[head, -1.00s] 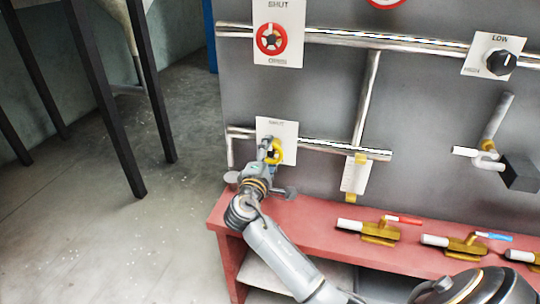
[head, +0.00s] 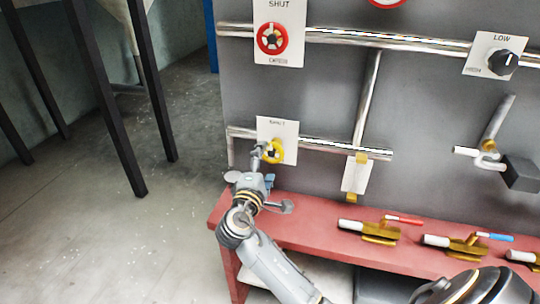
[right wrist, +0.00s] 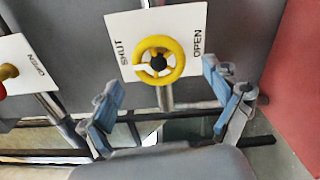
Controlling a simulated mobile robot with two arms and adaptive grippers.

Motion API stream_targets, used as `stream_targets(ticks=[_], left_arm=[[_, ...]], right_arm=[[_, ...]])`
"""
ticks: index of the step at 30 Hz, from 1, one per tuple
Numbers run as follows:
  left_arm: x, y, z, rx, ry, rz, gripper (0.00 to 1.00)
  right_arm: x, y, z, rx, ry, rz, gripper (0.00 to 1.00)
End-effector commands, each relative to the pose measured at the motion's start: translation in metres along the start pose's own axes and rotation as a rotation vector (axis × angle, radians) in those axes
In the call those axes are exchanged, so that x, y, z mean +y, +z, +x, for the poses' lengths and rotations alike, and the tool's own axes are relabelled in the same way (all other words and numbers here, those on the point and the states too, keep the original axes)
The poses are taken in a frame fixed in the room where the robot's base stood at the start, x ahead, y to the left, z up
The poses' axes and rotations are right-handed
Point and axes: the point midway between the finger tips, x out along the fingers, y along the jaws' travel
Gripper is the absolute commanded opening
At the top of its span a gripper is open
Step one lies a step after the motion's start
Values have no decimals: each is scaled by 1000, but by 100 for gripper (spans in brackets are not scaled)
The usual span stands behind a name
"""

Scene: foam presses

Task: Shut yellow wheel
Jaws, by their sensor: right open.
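The yellow wheel (head: 274,152) sits on a white plate (head: 291,131) low on the left part of the grey panel. In the right wrist view the yellow wheel (right wrist: 174,45) shows whole, with "SHUT" to its left and "OPEN" to its right on the plate. My right gripper (head: 264,160) is just in front of and slightly below and left of the wheel in the head view. In the right wrist view its two blue-padded fingers (right wrist: 163,95) are wide apart with nothing between them, and the wheel lies beyond their tips. My left gripper is not in view.
A red wheel (head: 272,38) is higher on the panel, and a black knob (head: 503,61) is at right. Metal pipes (head: 330,33) cross the panel. A red bench (head: 310,223) below holds several valves (head: 380,231). The floor at left is open, past dark table legs.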

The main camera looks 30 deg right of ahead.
Motion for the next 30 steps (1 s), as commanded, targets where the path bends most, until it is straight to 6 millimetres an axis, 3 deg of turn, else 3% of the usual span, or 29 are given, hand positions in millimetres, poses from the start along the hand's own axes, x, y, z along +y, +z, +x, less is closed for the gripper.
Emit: stream_targets(ticks=[6,12,30], left_arm=[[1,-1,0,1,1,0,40],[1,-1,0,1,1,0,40],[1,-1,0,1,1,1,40]], right_arm=[[-1,0,-48,1,-4,3,89],[-1,0,-72,0,-2,1,89],[0,0,-77,-1,0,1,89]])
